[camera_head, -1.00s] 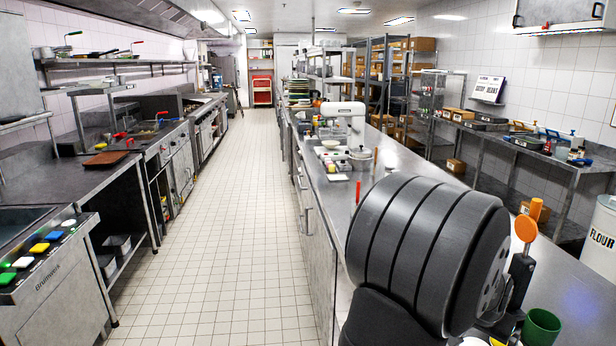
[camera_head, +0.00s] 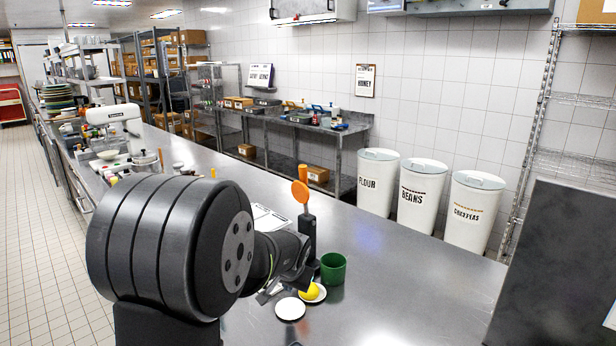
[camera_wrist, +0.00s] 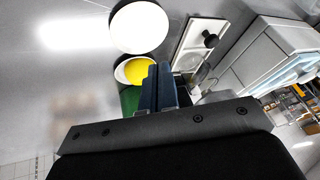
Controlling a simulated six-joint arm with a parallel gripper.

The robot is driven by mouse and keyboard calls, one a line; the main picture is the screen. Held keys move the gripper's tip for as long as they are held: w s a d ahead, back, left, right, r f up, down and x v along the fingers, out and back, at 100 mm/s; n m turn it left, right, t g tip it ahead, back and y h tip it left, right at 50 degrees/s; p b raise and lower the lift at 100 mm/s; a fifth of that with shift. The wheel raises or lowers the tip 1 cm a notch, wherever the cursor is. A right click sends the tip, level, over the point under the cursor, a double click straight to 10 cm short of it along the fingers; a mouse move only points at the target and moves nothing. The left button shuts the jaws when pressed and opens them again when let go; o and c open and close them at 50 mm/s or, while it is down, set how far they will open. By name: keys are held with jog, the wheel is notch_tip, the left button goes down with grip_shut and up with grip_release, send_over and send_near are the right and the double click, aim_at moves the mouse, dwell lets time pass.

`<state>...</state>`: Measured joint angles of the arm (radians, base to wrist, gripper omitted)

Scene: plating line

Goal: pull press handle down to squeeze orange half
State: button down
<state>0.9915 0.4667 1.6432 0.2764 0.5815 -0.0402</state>
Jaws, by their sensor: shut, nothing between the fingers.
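In the head view, a dark upright post with an orange round end (camera_head: 300,192) stands just beyond my gripper; it may be the press handle, but I cannot tell for sure. My gripper (camera_head: 272,293) is shut and empty, low over the counter and partly hidden by my arm. A yellow rounded fruit piece (camera_head: 309,291) sits on a small white saucer (camera_head: 321,297). A green cup (camera_head: 333,268) stands behind it. In the wrist view, my shut fingers (camera_wrist: 157,85) overlap the view of the yellow piece (camera_wrist: 136,71) and the green cup (camera_wrist: 129,100). No orange half is clear.
A white disc or plate (camera_head: 290,308) lies in front of the saucer. A white mixer (camera_head: 120,125) stands farther left. The steel counter (camera_head: 420,290) is clear to the right. A dark panel (camera_head: 560,270) rises at far right.

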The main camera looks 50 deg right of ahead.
jog(key=w+d+r+m+t, duration=0.3)
jog(key=d+r+t, duration=0.1)
jog(key=r, duration=0.1)
jog(key=m+t+h, duration=0.2)
jog(key=m+t, duration=0.2)
jog(key=t, duration=0.1)
send_near(303, 196)
notch_tip(303, 196, down, 5)
jog(key=w, duration=0.2)
jog(key=s+d+r+m+t+h, duration=0.2)
jog(key=s+d+r+m+h, duration=0.1)
jog(key=r, duration=0.4)
jog(key=s+d+h, duration=0.1)
jog(key=d, duration=0.1)
jog(key=shift+d+r+t, duration=0.25)
jog(key=shift+d+t, duration=0.05)
jog(key=w+d, duration=0.1)
jog(key=w, duration=0.8)
jog(key=shift+w, duration=0.2)
jog(key=shift+a, duration=0.1)
